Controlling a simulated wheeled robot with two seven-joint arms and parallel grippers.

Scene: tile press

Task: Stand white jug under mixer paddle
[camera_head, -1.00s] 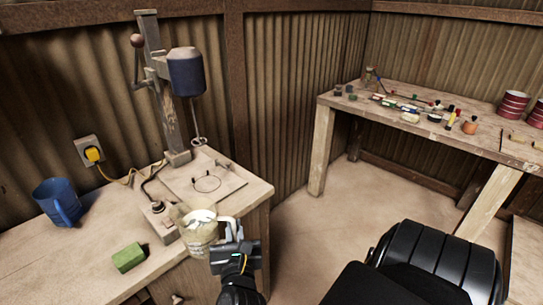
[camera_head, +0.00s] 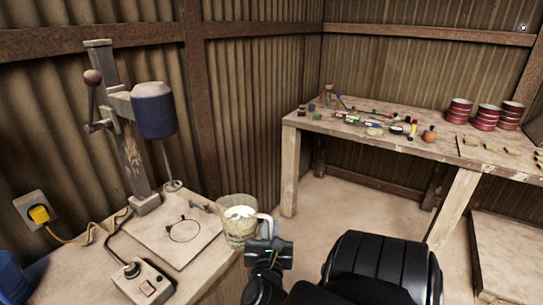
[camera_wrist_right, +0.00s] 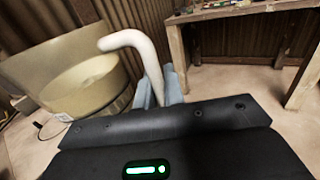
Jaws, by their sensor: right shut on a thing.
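The white jug (camera_head: 239,228) is a pale see-through jug with a white handle and whitish contents, roughly upright. My right gripper (camera_head: 266,238) is shut on its handle. The wrist view shows the jug (camera_wrist_right: 85,85) to the left of my right gripper (camera_wrist_right: 160,92), with the handle between the fingers. The mixer paddle (camera_head: 172,185) hangs below the blue mixer head (camera_head: 154,112), above the base plate (camera_head: 147,228) with its marked ring (camera_head: 184,231). The jug is to the right of the ring, by the bench edge. My left gripper is not in view.
A switch box (camera_head: 142,284) with a cable sits at the front of the plate. A blue mug (camera_head: 12,278) is cut off at the left edge. Another bench (camera_head: 400,140) with small items and red tins (camera_head: 487,117) stands at the right.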

